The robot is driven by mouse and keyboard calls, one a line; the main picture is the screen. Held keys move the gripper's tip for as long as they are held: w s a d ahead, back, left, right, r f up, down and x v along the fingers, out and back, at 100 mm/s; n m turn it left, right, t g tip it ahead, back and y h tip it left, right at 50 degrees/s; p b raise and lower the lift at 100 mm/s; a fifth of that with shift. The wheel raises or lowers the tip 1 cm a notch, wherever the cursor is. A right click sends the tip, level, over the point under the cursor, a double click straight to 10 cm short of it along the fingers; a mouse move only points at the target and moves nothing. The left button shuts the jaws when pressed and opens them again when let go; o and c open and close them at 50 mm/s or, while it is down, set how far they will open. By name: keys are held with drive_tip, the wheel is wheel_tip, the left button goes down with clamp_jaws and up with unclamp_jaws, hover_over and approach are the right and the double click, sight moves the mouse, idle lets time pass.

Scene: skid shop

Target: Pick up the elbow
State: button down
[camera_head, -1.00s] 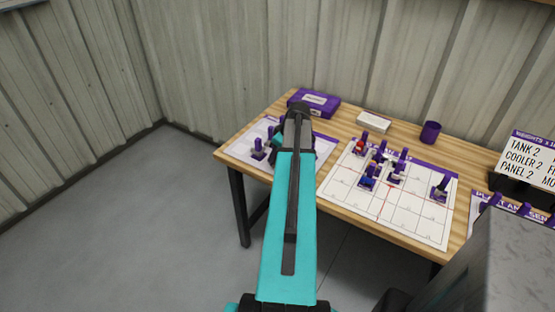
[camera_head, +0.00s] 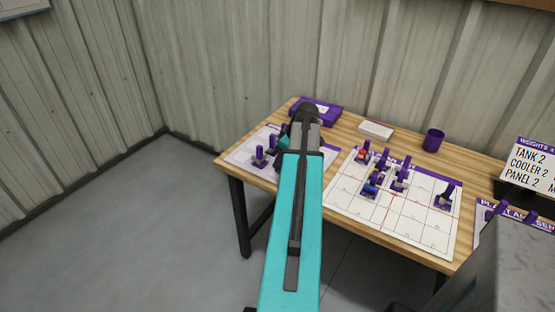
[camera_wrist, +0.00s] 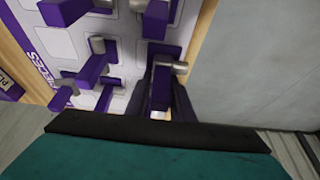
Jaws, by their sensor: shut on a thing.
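In the wrist view, a purple piece with a silver elbow (camera_wrist: 170,66) on its upper part stands between the two dark fingers of my gripper (camera_wrist: 166,98). The fingers are shut on its purple post. Part of its lower end is hidden by my wrist. In the head view, my arm hides the gripper and the held piece over the left sheet (camera_head: 240,155).
Other purple pieces with silver pipes (camera_wrist: 93,68) stand close to the left of my gripper. In the head view, a gridded sheet (camera_head: 410,225) with several pieces lies to the right on the wooden table (camera_head: 345,127). A purple box (camera_head: 318,110), white box (camera_head: 375,130) and purple cup (camera_head: 433,140) stand behind.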

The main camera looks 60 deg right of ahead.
drive_tip(key=s+a+b, duration=0.1)
drive_tip(key=s+a, duration=0.2)
drive_tip(key=s, duration=0.2)
drive_tip(key=s+a+r+b, duration=0.1)
drive_tip(key=s+a, duration=0.2)
drive_tip(key=s, duration=0.3)
drive_tip(key=shift+a+b, duration=0.25)
drive_tip(key=shift+b, duration=0.05)
drive_tip(key=shift+w+r, duration=0.1)
drive_tip(key=w+a+r, duration=0.3)
drive_tip(key=w+a, duration=0.6)
drive_tip(key=w, duration=0.5)
drive_tip(key=w+a+r, duration=0.2)
drive_tip(key=w+a, duration=0.7)
drive_tip(key=w, duration=0.4)
drive_tip(key=w+a+r, duration=0.2)
drive_tip(key=w+a, duration=0.2)
drive_tip(key=a, duration=0.6)
drive_tip(key=w+a+r, duration=0.2)
drive_tip(key=w+a, duration=0.3)
drive_tip(key=a, duration=0.6)
drive_tip(key=w+a+r, duration=0.2)
drive_tip(key=w+a, duration=0.3)
drive_tip(key=a, duration=0.6)
drive_tip(key=shift+a+r, duration=0.2)
drive_tip(key=shift+r, duration=0.05)
